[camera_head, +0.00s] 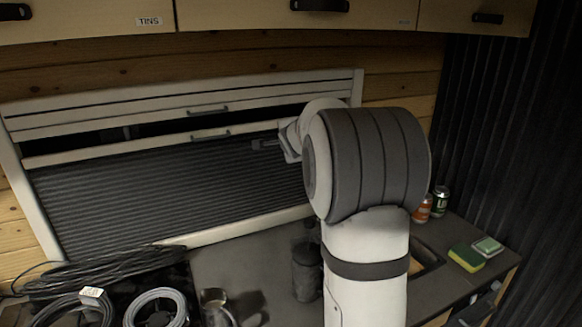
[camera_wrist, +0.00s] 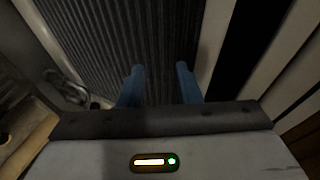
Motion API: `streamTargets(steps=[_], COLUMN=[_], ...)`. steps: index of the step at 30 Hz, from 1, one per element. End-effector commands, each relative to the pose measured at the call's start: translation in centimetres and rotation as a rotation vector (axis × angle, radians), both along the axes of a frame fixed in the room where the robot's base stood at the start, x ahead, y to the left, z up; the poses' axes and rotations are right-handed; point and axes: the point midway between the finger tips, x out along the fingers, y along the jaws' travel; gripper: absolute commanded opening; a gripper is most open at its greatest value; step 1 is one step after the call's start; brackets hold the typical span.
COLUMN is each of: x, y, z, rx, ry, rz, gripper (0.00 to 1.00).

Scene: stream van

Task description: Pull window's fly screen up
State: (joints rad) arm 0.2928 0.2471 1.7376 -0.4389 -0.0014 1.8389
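The window (camera_head: 180,150) has a pale frame and a dark pleated screen (camera_head: 150,195) covering its lower part. A pale bar (camera_head: 110,152) with a small dark handle (camera_head: 210,134) runs along the pleats' top edge. Above it is a dark open gap, then a pale slatted bar (camera_head: 130,110) with another handle (camera_head: 208,110). My gripper (camera_head: 262,145) is in front of the window, right of the lower handle. In the wrist view its blue fingers (camera_wrist: 160,68) are apart and empty, before the pleats (camera_wrist: 110,45), with the pale bar (camera_wrist: 212,35) to their right. Contact cannot be told.
Cabinets (camera_head: 260,12) hang above the window. The counter (camera_head: 240,262) below holds coiled cables (camera_head: 155,300), a dark cylinder (camera_head: 306,272) and a glass mug (camera_head: 215,306). Cans (camera_head: 440,200) and sponges (camera_head: 467,257) stand at right, near a dark curtain (camera_head: 510,130).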

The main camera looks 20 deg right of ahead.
Motion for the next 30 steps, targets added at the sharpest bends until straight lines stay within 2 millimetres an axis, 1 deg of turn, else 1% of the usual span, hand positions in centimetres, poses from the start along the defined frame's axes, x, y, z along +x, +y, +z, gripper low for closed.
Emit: streamTargets(steps=[3, 6, 10, 15, 21, 30], x=[-0.2, -0.4, -0.7, -1.0, -1.2, -1.2], y=[-1.1, -1.6, -1.7, -1.2, -0.6, -0.5], z=[-1.6, -3.1, -4.8, -6.4, -7.2, -7.3], rx=[0.011, 0.028, 0.058, 0.101, 0.129, 0.132], ry=[0.084, 0.162, 0.255, 0.345, 0.395, 0.403], rz=[-0.034, -0.046, -0.038, -0.004, 0.031, 0.037], gripper=[0.31, 0.31, 0.31, 0.31, 0.31, 0.31])
